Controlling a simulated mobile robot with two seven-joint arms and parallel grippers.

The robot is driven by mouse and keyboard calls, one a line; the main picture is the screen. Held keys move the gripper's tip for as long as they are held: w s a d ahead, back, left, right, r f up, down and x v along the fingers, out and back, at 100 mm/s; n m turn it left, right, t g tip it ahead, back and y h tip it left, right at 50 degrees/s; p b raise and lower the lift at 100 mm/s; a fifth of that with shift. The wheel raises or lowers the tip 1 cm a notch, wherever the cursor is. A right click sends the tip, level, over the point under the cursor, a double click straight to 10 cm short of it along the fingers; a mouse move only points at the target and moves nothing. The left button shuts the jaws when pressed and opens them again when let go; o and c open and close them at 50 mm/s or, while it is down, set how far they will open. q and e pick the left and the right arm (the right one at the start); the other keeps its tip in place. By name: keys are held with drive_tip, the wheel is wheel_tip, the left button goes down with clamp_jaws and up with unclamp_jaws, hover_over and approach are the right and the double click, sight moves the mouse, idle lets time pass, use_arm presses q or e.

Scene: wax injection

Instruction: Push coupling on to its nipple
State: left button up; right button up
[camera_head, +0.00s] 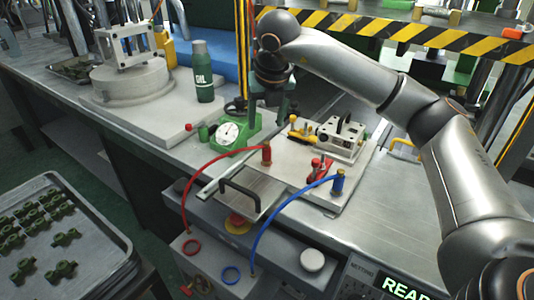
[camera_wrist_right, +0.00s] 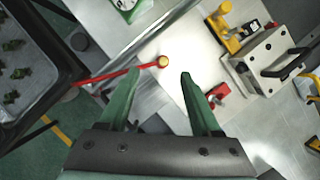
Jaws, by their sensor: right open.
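A red coupling (camera_head: 267,154) stands upright on the pale plate, at the end of a red hose (camera_head: 203,166). In the right wrist view its brass-coloured top (camera_wrist_right: 163,61) shows just beyond and between my fingertips. A blue coupling (camera_head: 338,182) with a blue hose (camera_head: 275,222) stands nearer the plate's front. The nipples cannot be made out, and I cannot tell how the couplings are seated. My right gripper (camera_head: 268,108) points down above the red coupling, apart from it. Its green fingers (camera_wrist_right: 160,75) are open and empty. My left gripper is not in view.
A green dial gauge (camera_head: 230,133) stands left of my right gripper, with a green oil bottle (camera_head: 202,72) behind. A metal mould block (camera_head: 341,138) and red clamp (camera_head: 320,168) are to the right. A black-handled plate (camera_head: 252,192) lies in front. A parts tray (camera_head: 103,220) is at left.

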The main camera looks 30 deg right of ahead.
sight(266, 149)
drive_tip(key=x, duration=0.7)
drive_tip(key=shift+d, duration=0.15)
drive_tip(key=shift+s+x, duration=0.15)
drive_tip(key=shift+x, duration=1.15)
drive_tip(key=shift+s+x, duration=0.2)
drive_tip(key=shift+x, duration=1.15)
drive_tip(key=shift+d, duration=0.1)
drive_tip(key=shift+c, duration=0.4)
clamp_jaws()
